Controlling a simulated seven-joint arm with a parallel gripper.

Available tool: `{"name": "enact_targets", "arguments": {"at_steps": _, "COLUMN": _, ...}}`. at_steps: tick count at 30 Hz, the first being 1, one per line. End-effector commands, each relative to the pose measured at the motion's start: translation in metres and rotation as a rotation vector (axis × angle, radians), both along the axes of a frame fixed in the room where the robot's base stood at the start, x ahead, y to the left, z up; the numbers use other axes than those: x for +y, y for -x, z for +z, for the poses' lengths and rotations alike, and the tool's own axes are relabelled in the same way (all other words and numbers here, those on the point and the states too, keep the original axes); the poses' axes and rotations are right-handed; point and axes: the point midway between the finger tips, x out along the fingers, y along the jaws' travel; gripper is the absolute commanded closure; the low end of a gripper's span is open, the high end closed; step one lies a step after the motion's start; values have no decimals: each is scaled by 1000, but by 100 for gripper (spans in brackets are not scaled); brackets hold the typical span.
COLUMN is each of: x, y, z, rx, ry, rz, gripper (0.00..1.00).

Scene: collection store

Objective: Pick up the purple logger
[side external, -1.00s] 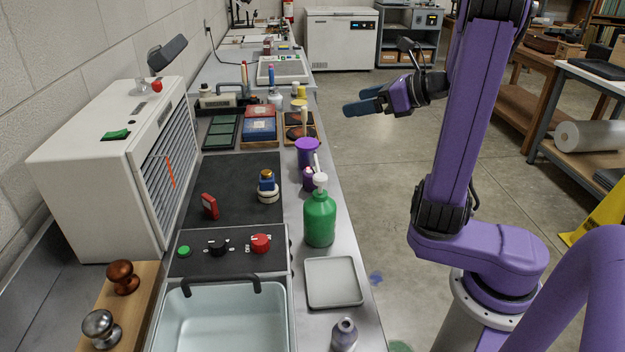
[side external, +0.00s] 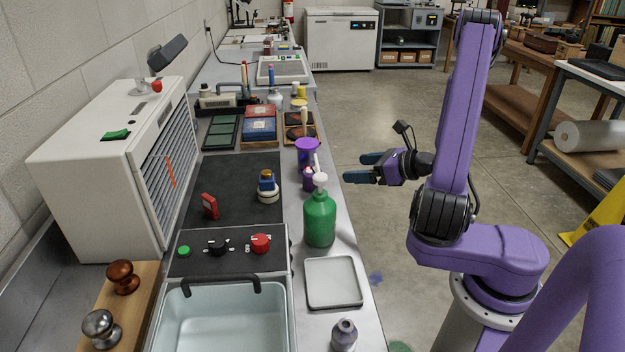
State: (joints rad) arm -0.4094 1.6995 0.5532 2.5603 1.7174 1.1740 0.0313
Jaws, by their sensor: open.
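No thing is clearly recognisable as a purple logger. A purple cup-like thing with a wide top (side external: 307,152) stands near the right edge of the bench. A smaller dark purple thing (side external: 308,180) stands just in front of it, partly hidden by the green bottle's pump; I cannot tell exactly what it is. My gripper (side external: 355,168) is open and empty, its blue fingers apart and pointing left. In the picture it is right of both purple things, beyond the bench edge and apart from them.
A green pump bottle (side external: 319,219) stands tall near the bench edge. A grey tray (side external: 334,304) and a greyish-purple bottle (side external: 344,335) are nearer. A red device (side external: 209,206) and a blue-and-white stack (side external: 267,190) stand on the dark mat (side external: 235,175).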

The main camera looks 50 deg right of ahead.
Motion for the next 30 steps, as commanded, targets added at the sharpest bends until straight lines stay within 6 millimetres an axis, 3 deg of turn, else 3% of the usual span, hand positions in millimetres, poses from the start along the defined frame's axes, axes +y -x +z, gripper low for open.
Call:
{"name": "enact_targets", "arguments": {"at_steps": 11, "x": 4, "y": -23, "z": -12, "rx": 1, "ry": 0, "rz": 4, "gripper": 14}}
{"name": "enact_targets", "arguments": {"at_steps": 21, "x": 12, "y": -83, "z": -37, "rx": 0, "ry": 2, "rz": 7, "gripper": 14}}
{"name": "enact_targets", "arguments": {"at_steps": 30, "x": 15, "y": -111, "z": -48, "rx": 0, "ry": 2, "rz": 3, "gripper": 14}}
